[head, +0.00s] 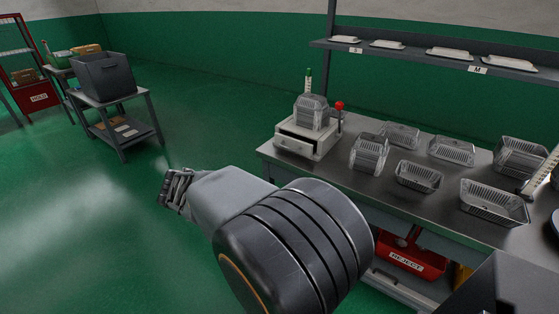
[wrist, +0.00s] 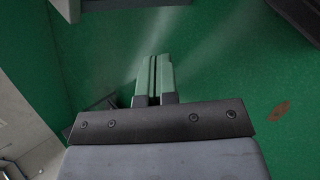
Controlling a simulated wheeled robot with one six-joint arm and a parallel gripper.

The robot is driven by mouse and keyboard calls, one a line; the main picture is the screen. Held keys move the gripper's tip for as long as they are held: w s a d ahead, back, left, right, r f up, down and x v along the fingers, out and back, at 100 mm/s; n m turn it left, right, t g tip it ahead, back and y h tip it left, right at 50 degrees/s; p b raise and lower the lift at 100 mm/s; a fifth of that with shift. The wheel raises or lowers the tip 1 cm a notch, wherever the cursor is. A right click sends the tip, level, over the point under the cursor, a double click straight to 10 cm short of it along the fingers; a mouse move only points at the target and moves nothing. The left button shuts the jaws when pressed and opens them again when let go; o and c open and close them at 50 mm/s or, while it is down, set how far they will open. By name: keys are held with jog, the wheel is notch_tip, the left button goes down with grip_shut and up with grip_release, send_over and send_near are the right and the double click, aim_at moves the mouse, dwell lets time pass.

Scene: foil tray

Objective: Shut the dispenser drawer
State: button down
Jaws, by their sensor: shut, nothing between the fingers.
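The dispenser (head: 324,143) is a pale box on the left end of the steel table, with a stack of foil trays (head: 312,113) on top. Its drawer (head: 294,146) faces front-left and has a dark round knob. A dark gap shows above the drawer front, so it appears pulled out part way. My gripper (head: 166,190) is over the green floor, left of the dispenser and well apart from it. In the wrist view my gripper (wrist: 154,80) has its two green fingers together with nothing between them.
Several foil trays (head: 418,176) stand on the steel table (head: 345,188). A red-knobbed lever (head: 339,106) stands beside the dispenser. A red reject bin (head: 412,261) is below. A cart with a grey bin (head: 106,77) stands back left. Floor between cart and table is clear.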

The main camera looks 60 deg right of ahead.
jog(key=w+d+f+n+h+b, duration=0.1)
jog(key=w+d+n+h+b, duration=0.1)
jog(key=d, duration=1.4)
jog(key=w+d+f+n+h+b, duration=0.2)
jog(key=d+n+h, duration=0.4)
jog(key=d, duration=0.9)
jog(key=shift+w+d+n+b, duration=0.4)
jog(key=shift+w+n+b, duration=0.1)
jog(key=shift+n+b, duration=0.9)
jog(key=shift+f, duration=0.1)
